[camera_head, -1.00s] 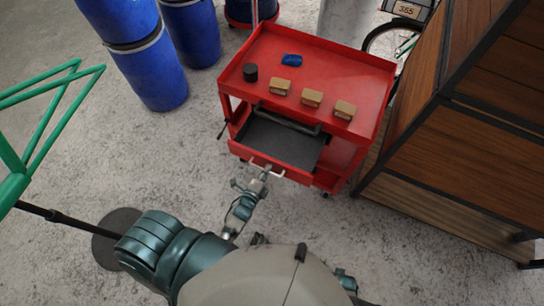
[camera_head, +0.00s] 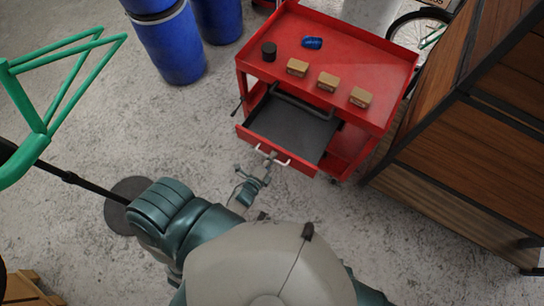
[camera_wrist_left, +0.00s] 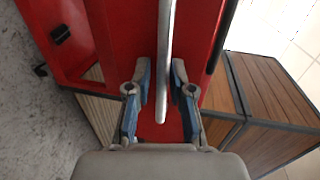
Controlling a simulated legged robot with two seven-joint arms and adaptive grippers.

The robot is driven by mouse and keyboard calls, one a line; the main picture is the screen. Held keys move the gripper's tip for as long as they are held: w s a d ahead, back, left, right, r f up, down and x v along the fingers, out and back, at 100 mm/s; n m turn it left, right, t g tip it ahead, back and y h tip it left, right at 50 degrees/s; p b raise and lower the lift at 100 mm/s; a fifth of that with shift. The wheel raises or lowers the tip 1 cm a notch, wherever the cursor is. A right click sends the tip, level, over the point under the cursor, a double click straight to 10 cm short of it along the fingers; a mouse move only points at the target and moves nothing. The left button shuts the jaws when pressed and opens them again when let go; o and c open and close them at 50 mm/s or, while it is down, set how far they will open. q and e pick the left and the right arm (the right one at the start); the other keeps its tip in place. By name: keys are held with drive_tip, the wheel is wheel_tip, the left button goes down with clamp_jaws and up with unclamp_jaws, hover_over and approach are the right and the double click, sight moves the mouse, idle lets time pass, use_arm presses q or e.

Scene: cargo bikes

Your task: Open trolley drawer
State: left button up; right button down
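The red trolley (camera_head: 348,54) stands at upper centre in the head view. Its drawer (camera_head: 318,169) is pulled out, with a dark, empty-looking floor. A pale bar handle (camera_head: 284,161) is on the drawer front. My left gripper (camera_head: 266,166) is at this handle. In the left wrist view, the handle (camera_wrist_left: 165,50) runs between the two fingers of my left gripper (camera_wrist_left: 161,75). The fingers are apart, with a visible gap on each side of the bar. My right gripper is out of view.
Small boxes (camera_head: 328,81), a black cylinder (camera_head: 269,51) and a blue item (camera_head: 312,43) are on the trolley top. A wooden cabinet (camera_head: 450,145) stands close on the right. Blue barrels (camera_head: 170,45) and a green frame (camera_head: 62,85) are left.

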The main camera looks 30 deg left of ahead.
use_arm(q)
drive_tip(key=v, duration=1.2)
drive_tip(key=shift+f, duration=0.15)
